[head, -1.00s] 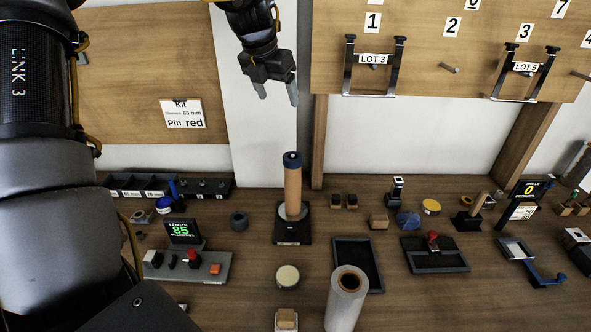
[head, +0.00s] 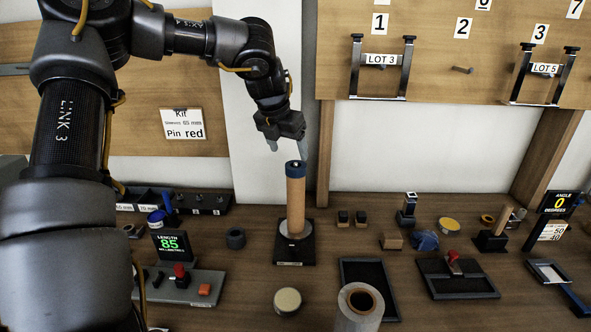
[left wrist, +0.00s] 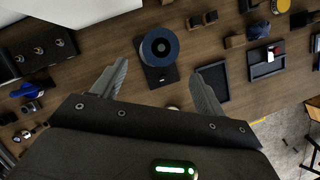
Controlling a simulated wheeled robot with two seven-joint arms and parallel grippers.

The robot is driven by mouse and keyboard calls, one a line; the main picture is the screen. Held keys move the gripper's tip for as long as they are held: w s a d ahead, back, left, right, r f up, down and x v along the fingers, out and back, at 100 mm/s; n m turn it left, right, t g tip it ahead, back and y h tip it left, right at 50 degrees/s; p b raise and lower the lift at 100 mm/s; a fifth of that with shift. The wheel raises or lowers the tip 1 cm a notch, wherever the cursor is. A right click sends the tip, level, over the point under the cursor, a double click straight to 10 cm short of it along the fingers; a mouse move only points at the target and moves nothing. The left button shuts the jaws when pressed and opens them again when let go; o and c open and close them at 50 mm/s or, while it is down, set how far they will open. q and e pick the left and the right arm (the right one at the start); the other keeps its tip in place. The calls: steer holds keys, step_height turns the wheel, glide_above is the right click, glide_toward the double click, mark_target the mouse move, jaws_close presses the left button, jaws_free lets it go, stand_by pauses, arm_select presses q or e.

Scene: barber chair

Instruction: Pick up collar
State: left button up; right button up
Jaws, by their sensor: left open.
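A dark blue collar (head: 295,167) sits on top of an upright wooden post (head: 295,205), which stands on a black base plate (head: 308,246). My left gripper (head: 287,147) is open and empty just above the post top, fingers pointing down. In the left wrist view its fingers (left wrist: 158,78) are spread wide, with the collar ahead of them and between their lines. I see no contact with the collar. My right gripper is not in view.
A length display (head: 171,244) and button box (head: 180,286) stand at left. A black tray (head: 385,274) and a pale roll (head: 358,312) are in front right. A pegboard (head: 430,75) rises behind.

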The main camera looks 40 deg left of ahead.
arm_select(q)
steer(key=p+x, duration=0.1)
steer(key=x, duration=0.5)
steer(key=shift+w+a+f+p, duration=0.15)
steer(key=shift+w+f+p, duration=0.1)
steer(key=shift+p, duration=0.1)
steer(key=shift+s+r, duration=0.1)
steer(key=shift+r, duration=0.05)
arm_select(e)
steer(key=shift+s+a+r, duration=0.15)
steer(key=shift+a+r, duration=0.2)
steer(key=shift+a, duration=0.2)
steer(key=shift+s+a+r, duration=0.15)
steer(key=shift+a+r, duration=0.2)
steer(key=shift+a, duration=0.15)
arm_select(q)
steer(key=c, duration=1.1)
steer(key=shift+r, duration=0.5)
step_height(320, 180, up, 9)
steer(key=b, duration=0.1)
glide_above(294, 164)
steer(key=shift+s, duration=0.45)
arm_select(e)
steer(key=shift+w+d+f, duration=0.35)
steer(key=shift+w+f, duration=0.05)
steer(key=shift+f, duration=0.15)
